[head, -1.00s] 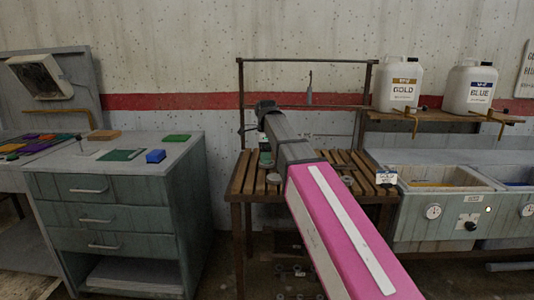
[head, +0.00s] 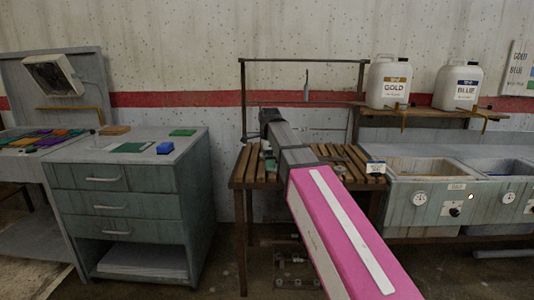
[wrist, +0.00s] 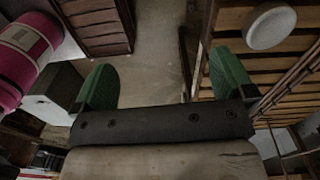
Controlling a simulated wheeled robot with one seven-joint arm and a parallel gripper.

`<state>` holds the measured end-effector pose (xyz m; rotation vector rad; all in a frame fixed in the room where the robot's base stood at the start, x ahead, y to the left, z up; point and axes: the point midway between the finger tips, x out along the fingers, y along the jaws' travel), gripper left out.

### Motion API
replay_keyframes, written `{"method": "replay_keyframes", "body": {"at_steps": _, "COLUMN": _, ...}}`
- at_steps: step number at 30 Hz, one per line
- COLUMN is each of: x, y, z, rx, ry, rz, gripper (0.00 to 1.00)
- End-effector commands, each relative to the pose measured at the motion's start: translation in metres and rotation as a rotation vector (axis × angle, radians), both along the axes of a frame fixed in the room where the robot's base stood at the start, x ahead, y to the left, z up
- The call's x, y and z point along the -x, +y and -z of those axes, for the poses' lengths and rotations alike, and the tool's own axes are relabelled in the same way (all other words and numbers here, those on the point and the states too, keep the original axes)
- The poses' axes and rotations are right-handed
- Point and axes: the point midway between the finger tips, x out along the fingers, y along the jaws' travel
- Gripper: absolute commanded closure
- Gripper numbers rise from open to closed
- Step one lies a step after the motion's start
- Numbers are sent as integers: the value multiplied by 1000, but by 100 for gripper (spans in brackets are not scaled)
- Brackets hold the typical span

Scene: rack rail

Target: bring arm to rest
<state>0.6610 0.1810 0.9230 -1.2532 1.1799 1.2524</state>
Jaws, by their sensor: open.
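My arm, with its pink-and-white link (head: 340,225) and dark grey forearm (head: 285,140), reaches forward over the slatted wooden bench in the head view. In that view the arm's far end is over the bench and my fingers cannot be made out clearly. In the wrist view my gripper (wrist: 163,80) shows two green fingers spread wide apart, with nothing between them. Bare floor shows beyond the gap.
The slatted bench (head: 240,172) with its rack frame stands under my arm. A drawer cabinet (head: 125,205) is at left. Floor between cabinet and bench is clear.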

Motion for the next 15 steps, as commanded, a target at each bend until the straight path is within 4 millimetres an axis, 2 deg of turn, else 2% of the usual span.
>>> {"method": "replay_keyframes", "body": {"at_steps": 8, "x": 9, "y": -21, "z": 46, "rx": 0, "ry": 1, "rz": -146, "gripper": 0}}
{"method": "replay_keyframes", "body": {"at_steps": 11, "x": 15, "y": -32, "z": 68, "rx": 0, "ry": 2, "rz": -222, "gripper": 0}}
{"method": "replay_keyframes", "body": {"at_steps": 15, "x": 28, "y": -53, "z": 111, "rx": 0, "ry": 4, "rz": -373, "gripper": 0}}
